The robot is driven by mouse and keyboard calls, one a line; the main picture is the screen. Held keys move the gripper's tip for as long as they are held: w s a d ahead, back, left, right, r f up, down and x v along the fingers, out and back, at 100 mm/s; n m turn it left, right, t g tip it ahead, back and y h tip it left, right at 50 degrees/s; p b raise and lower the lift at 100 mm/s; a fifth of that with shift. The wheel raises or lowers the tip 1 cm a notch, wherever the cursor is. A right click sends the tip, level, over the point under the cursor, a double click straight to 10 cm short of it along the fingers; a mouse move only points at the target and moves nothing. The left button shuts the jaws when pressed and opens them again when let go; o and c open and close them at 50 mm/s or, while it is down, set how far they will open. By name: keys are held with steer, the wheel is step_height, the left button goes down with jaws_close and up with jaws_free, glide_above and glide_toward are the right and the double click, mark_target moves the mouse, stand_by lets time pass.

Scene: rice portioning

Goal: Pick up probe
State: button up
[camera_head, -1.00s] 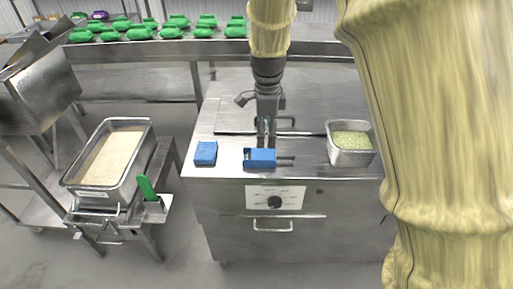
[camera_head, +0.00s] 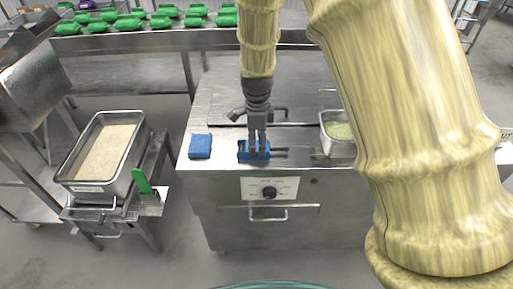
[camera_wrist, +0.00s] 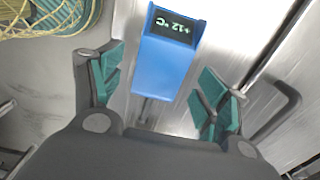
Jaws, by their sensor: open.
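The probe (camera_head: 243,154) is a blue unit with a thin metal rod, lying on the steel counter (camera_head: 305,145) near its front edge. In the head view the rod points right. In the wrist view the probe (camera_wrist: 168,65) shows its dark display reading about +12 °C, upside down. My gripper (camera_head: 257,150) is pointed down right over the probe, hiding part of its body. In the wrist view my gripper (camera_wrist: 160,88) is open, its teal-padded fingers on either side of the blue body with gaps to both. I cannot tell its exact height.
A second blue box (camera_head: 200,146) lies close by on the left. A steel pan with green contents (camera_head: 336,146) stands to the right. A handled lid (camera_wrist: 280,110) lies behind the probe. A rice-filled tray (camera_head: 128,168) and green scoop (camera_head: 143,182) are at left.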

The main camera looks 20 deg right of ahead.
steer(key=shift+f, duration=1.35)
steer(key=c, duration=1.1)
